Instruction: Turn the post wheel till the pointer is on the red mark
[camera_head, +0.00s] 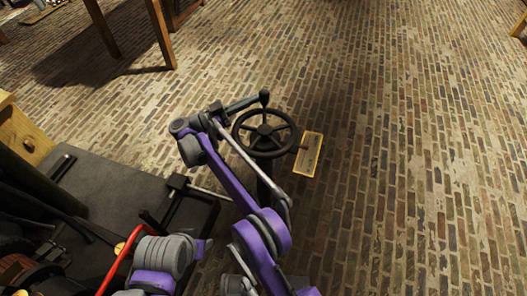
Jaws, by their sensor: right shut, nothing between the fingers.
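The black post wheel (265,133) has a round rim with spokes and stands on a dark post in the middle of the view. A small tan plate (308,155) sits at the wheel's right side, with a thin dark piece reaching to it from the wheel. I cannot make out the pointer or a red mark at this size. My right gripper (264,98) is shut and empty at the far edge of the wheel's rim. I cannot tell if it touches the rim. My right arm hides part of the post. My left gripper is not clearly seen.
A dark platform (112,190) with machinery, a red curved bar (121,258) and a wooden piece (25,133) fills the lower left. A wooden table's legs (161,35) stand at upper left. The brick floor (420,130) is clear to the right.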

